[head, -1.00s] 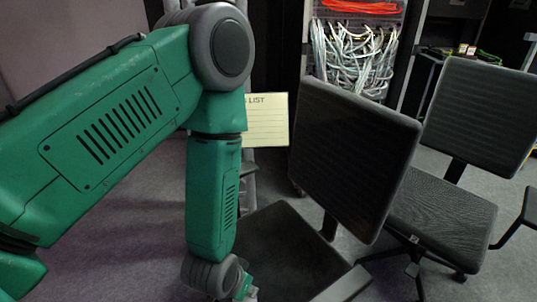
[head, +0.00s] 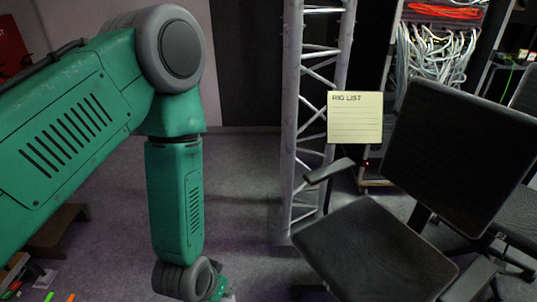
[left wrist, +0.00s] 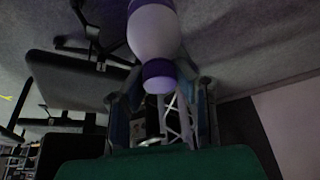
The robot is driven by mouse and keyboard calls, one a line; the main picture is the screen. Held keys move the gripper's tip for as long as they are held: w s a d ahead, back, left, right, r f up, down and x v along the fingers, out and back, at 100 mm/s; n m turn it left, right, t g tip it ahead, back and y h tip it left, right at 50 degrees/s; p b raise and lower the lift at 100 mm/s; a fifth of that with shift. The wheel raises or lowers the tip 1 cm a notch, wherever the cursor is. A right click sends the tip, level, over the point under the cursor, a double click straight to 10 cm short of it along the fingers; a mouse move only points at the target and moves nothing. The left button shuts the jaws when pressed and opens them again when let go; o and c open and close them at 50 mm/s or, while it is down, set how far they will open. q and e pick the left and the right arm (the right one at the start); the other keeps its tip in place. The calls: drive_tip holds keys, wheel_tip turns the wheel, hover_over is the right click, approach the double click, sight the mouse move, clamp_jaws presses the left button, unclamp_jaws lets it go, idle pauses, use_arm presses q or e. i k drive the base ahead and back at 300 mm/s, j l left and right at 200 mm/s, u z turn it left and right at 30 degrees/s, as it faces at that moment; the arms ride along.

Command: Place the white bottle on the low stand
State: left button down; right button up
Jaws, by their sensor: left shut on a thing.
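The white bottle (left wrist: 153,33) with a purple cap and purple band shows in the left wrist view, between the fingers of my left gripper (left wrist: 160,92). The gripper is shut on it. In the head view only a small part of my left gripper (head: 222,291) shows at the bottom edge, below my green arm, and the bottle cannot be made out there. A low brown wooden stand (head: 58,232) is at the lower left of the head view, partly hidden behind my arm. My right gripper is not in view.
A black office chair (head: 370,250) stands at the right, close to a grey truss tower (head: 295,130) with a yellow list sign (head: 355,118). A rack with cables (head: 435,55) is behind. Carpet floor is clear between my arm and the truss.

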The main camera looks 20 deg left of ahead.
sight(56, 223)
drive_tip(key=i+j+u, duration=0.15)
drive_tip(key=j, duration=0.25)
drive_tip(key=j+u, duration=0.1)
drive_tip(key=j, duration=0.3)
drive_tip(key=i+j+u, duration=0.15)
drive_tip(key=j, duration=0.25)
drive_tip(key=i+j+u, duration=0.15)
drive_tip(key=j, duration=0.2)
drive_tip(key=i+j+u, duration=0.15)
drive_tip(key=j, duration=0.2)
drive_tip(key=i+j+u, duration=0.35)
drive_tip(key=i+j, duration=0.4)
drive_tip(key=j, duration=0.2)
drive_tip(key=i+j+u, duration=0.25)
drive_tip(key=i+j, duration=0.5)
